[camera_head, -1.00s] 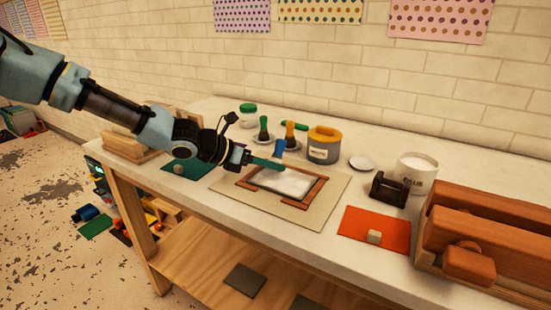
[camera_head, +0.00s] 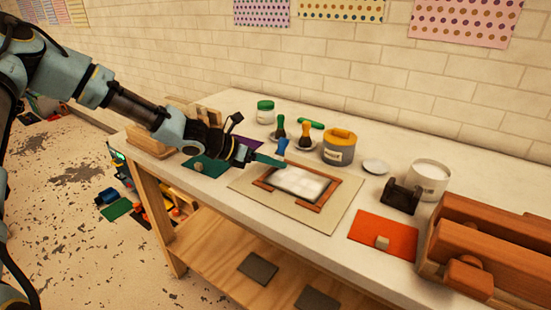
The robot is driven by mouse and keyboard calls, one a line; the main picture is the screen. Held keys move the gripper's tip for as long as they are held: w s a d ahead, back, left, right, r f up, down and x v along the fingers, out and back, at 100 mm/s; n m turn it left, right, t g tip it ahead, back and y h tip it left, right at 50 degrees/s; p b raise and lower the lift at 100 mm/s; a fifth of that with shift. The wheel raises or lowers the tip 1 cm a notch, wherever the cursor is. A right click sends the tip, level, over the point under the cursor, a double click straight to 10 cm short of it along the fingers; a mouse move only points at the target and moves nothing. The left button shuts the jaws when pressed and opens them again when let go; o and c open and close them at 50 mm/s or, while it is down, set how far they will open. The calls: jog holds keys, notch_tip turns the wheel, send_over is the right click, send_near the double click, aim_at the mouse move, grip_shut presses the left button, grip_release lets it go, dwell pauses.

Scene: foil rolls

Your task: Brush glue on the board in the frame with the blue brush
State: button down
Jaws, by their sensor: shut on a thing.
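My gripper (camera_head: 272,161) has teal fingers and is shut on the blue brush (camera_head: 282,147), whose handle stands up at the fingertips. Its bristles are hidden or too small to make out. The gripper is over the far left corner of the wooden frame (camera_head: 327,194). The board (camera_head: 300,182) lies inside this frame and looks white, with some uneven patches. I cannot tell whether the brush touches the board. A white pot (camera_head: 429,178) with white contents and dark lettering, probably the glue, stands to the right.
Brushes with green (camera_head: 280,127) and orange (camera_head: 305,133) handles stand behind the frame, beside a grey tin with a yellow top (camera_head: 339,147).

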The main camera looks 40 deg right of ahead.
aim_at(299, 177)
jog(key=shift+w+d+r+p, duration=0.1)
jog(key=shift+d+p, duration=0.35)
jog(key=shift+d, duration=0.5)
jog(key=b, duration=0.1)
jog(key=s+b, duration=0.1)
jog(key=s, duration=0.1)
jog(key=shift+d+f+b, duration=0.25)
jog(key=shift+f+b, duration=0.05)
jog(key=shift+b, duration=0.1)
jog(key=shift+s+d+r+b, duration=0.2)
jog(key=shift+s+b, duration=0.5)
jog(key=shift+b, duration=0.05)
jog(key=s+b, duration=0.2)
jog(key=b, duration=0.1)
jog(key=shift+d+f, duration=0.1)
jog(key=shift+d, duration=0.2)
jog(key=shift+s+d+r+b, duration=0.2)
jog(key=shift+s+b, duration=0.55)
jog(key=shift+b, duration=0.3)
jog(key=shift+s, duration=0.1)
